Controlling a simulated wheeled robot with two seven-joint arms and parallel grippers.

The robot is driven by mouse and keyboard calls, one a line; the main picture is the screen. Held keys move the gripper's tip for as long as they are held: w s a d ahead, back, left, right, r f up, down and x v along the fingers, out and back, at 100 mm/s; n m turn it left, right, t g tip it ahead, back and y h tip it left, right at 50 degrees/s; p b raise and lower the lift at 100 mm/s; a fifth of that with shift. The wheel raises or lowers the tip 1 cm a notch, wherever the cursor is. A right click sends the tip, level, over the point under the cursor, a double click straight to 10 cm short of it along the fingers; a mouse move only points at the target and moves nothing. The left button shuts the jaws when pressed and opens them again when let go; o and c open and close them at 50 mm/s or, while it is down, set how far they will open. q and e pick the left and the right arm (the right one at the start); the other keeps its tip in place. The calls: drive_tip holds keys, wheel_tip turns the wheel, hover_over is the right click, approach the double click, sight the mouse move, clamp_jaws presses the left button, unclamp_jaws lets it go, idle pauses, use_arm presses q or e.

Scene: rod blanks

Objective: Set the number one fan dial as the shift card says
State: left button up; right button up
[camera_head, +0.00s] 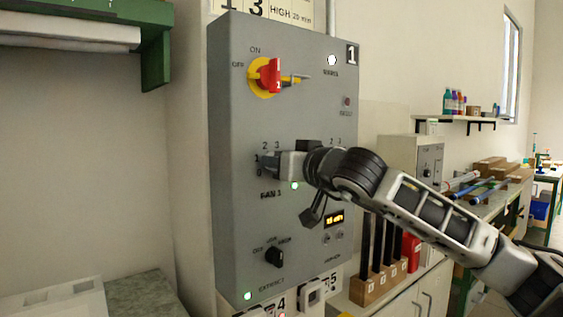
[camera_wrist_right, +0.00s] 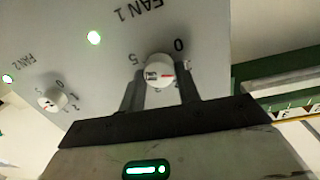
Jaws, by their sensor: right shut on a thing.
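The fan 1 dial (camera_wrist_right: 160,70) is a white round knob with a red mark, between the two fingers of my right gripper (camera_wrist_right: 160,90) in the wrist view. The gripper is shut on it. The printed 0 and 5 show beside the knob; the number it points at is unclear. In the head view my right gripper (camera_head: 285,165) is at the panel (camera_head: 235,220) above the FAN 1 label and hides the dial. The shift card (camera_head: 290,12) above the panel is cut off; "1", "3", "HIGH" and "20 min" are readable. My left gripper is not in view.
The fan 2 dial (camera_wrist_right: 52,99) is beside the fan 1 dial. A red and yellow switch (camera_head: 270,76) is higher on the panel. A wooden rack (camera_head: 375,285) stands right of the panel.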

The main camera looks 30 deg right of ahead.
drive_tip(key=shift+f, duration=0.15)
drive_tip(key=o, duration=1)
drive_tip(key=shift+c, duration=0.2)
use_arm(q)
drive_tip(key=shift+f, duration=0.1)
use_arm(e)
drive_tip(key=shift+s, duration=0.1)
use_arm(q)
drive_tip(key=b, duration=0.2)
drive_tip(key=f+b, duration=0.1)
drive_tip(key=b, duration=0.2)
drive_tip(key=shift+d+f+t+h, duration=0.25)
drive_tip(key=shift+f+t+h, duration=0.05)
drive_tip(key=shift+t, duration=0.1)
use_arm(e)
drive_tip(key=s, duration=1.5)
drive_tip(key=shift+s+d+r, duration=0.15)
drive_tip(key=shift+s+r, duration=0.2)
drive_tip(key=shift+s, duration=0.05)
drive_tip(key=shift+w, duration=0.1)
